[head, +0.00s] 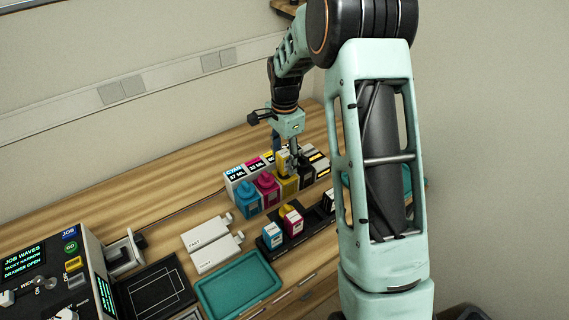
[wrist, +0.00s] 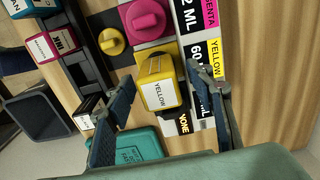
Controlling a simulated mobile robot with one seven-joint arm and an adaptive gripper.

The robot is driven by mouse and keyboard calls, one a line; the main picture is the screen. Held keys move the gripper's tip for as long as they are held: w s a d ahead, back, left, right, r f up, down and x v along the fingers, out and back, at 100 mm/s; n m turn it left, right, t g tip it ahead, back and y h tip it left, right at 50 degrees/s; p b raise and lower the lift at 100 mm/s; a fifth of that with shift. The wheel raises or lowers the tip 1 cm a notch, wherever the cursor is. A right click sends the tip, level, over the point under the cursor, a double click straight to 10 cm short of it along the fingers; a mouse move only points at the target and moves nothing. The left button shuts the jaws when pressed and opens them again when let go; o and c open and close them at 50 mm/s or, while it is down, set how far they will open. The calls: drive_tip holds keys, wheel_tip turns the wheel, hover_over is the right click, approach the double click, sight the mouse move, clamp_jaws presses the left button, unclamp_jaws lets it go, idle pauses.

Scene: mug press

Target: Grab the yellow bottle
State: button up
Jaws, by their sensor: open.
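The yellow bottle (wrist: 160,85) stands in the wrist view with its white "YELLOW" label facing the camera. My gripper (wrist: 160,78) is open, with one finger on each side of the bottle. A gap shows on the left side; on the right the finger looks close, and I cannot tell whether it touches. In the head view the yellow bottle (head: 283,163) is partly hidden by my gripper (head: 293,163), which is over the row of bottles.
A magenta bottle (head: 267,188) and a cyan bottle (head: 247,198) stand to the left in the row. A yellow round cap (wrist: 112,42) lies near the bottle in the wrist view. A black rack (head: 270,244) and a teal tray (head: 238,284) are in front.

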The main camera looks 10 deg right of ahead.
drive_tip(key=shift+c, duration=0.2)
drive_tip(key=c, duration=1.3)
clamp_jaws()
drive_tip(key=shift+r, duration=0.15)
